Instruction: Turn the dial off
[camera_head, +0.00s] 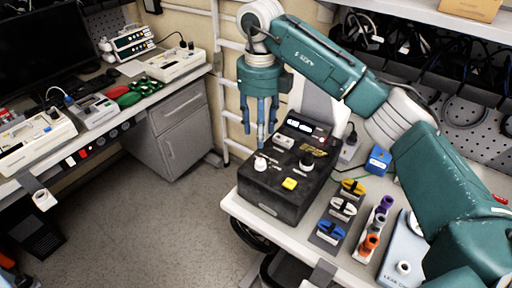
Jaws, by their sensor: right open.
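A black control box (278,178) stands on the white table. On its top are a pale round knob (261,161) at the left, a dark dial (307,159) at the right, a yellow button (289,184) in front and lit displays at the back. I cannot tell which knob is the task's dial or read its setting. My right gripper (259,138) hangs fingers down over the box's back left edge, above and behind the pale knob. It is open and empty, and seems apart from the box. My left gripper is not in view.
Coloured clamps (343,208) and a rack with purple and orange knobs (372,238) are right of the box. A blue device (378,159) sits behind them. A bench (120,114) with pumps stands at the left. Bare floor (150,220) lies between.

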